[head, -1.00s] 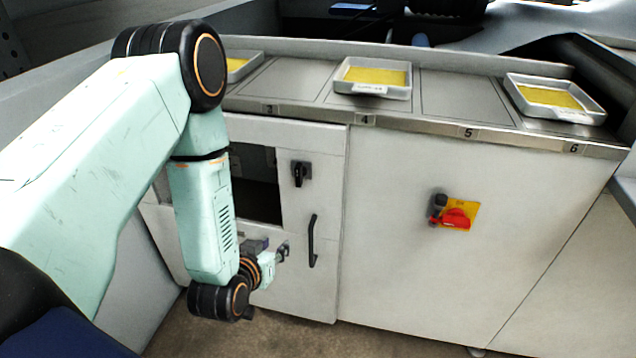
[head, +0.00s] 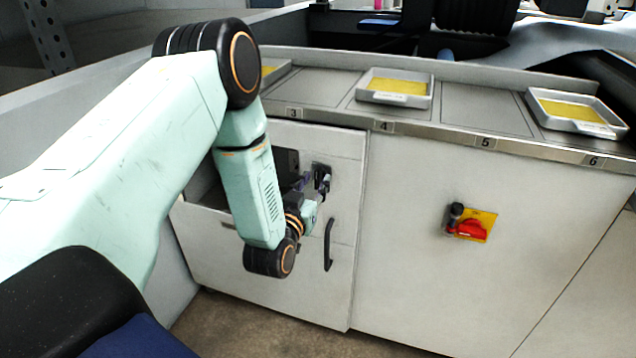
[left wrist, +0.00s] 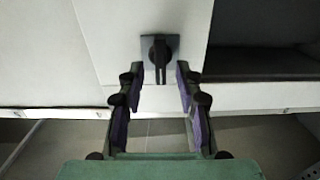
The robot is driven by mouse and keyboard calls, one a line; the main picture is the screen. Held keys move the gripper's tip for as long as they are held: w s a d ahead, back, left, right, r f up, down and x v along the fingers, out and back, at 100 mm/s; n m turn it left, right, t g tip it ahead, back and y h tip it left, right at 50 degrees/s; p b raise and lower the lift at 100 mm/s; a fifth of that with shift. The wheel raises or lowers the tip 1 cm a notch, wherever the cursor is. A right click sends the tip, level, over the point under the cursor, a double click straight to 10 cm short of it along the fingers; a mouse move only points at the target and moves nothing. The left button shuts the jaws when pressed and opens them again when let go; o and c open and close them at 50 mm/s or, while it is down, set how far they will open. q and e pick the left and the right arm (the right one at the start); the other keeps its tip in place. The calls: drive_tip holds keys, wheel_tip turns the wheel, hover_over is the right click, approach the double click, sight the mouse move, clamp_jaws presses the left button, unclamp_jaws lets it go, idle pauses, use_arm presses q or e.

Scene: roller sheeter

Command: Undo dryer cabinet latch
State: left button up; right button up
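The dryer cabinet latch (head: 322,172) is a small black turn knob on a dark square plate on the white cabinet front, above the black door handle (head: 328,245). In the left wrist view the latch (left wrist: 159,52) is straight ahead, its grip bar lined up with the picture's vertical. My left gripper (head: 314,186) is close in front of the latch, partly covering it in the head view. In the left wrist view the left gripper (left wrist: 159,82) is open, its fingers on either side of the bar with gaps visible. My right gripper is not in view.
A dark opening (head: 207,193) in the cabinet lies left of the latch, partly behind my arm. A red and yellow switch (head: 472,226) is on the panel to the right. White trays with yellow sheets, such as the middle tray (head: 395,88), stand on the counter above.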

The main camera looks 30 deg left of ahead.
use_arm(q)
drive_tip(key=shift+w+a+f, duration=0.1)
drive_tip(key=shift+w+a, duration=0.1)
drive_tip(key=shift+w, duration=0.25)
drive_tip(key=shift+w+a+f, duration=0.1)
drive_tip(key=shift+w+a, duration=0.1)
drive_tip(key=shift+w, duration=0.2)
drive_tip(key=shift+d+r, duration=0.15)
drive_tip(key=shift+d, duration=0.05)
drive_tip(key=shift+a, duration=0.1)
drive_tip(key=c, duration=0.3)
clamp_jaws()
